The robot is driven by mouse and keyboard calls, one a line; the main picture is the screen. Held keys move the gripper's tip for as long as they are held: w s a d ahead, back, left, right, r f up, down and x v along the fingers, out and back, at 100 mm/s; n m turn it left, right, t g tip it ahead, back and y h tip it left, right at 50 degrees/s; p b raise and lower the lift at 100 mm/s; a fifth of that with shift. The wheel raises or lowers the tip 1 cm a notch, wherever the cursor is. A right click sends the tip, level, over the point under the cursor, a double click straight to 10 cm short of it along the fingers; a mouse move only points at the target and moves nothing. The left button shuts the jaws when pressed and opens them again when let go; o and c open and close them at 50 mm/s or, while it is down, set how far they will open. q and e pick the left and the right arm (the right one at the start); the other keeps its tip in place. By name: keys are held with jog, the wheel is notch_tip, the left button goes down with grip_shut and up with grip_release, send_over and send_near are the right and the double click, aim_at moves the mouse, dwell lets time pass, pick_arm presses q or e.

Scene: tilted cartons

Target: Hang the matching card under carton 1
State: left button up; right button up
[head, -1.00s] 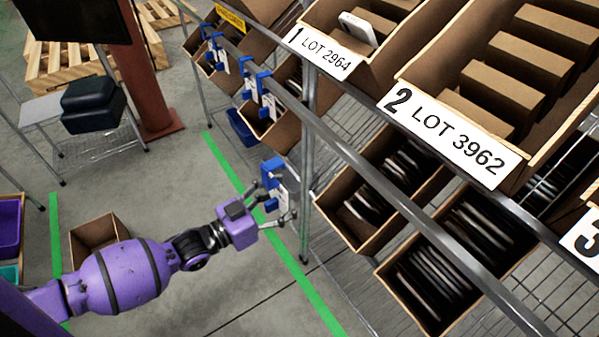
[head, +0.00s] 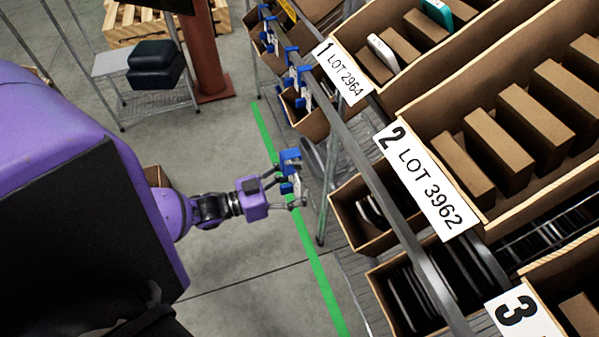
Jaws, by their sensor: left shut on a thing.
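My left gripper (head: 286,188) is shut on a card with a blue hook top (head: 290,160) and a white lower part. It holds the card over the floor, left of the shelf rack and apart from the rail. The print on the card is too small to read. Carton 1 (head: 375,101) is tilted at the upper right, with a white item and a teal item inside. A grey rail (head: 372,158) runs below the labels. My right gripper is not in view.
Several blue-hooked cards (head: 292,56) hang on the rail farther up. Carton 2's label (head: 427,180) reads "2 LOT 3962"; a label 3 (head: 522,314) is nearer. Lower cartons (head: 378,236) hold dark items. A rack post stands just right of the gripper. Floor is clear below it.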

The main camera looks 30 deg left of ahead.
pick_arm(q)
jog(key=shift+w+d, duration=0.35)
jog(key=shift+w, duration=0.1)
jog(key=shift+w+d, duration=0.25)
jog(key=shift+w, duration=0.05)
jog(key=shift+b+x, duration=0.7)
jog(key=shift+x, duration=6.05)
jog(key=shift+d+f+b, duration=0.15)
jog(key=shift+f+b, duration=0.4)
jog(key=shift+f, duration=0.25)
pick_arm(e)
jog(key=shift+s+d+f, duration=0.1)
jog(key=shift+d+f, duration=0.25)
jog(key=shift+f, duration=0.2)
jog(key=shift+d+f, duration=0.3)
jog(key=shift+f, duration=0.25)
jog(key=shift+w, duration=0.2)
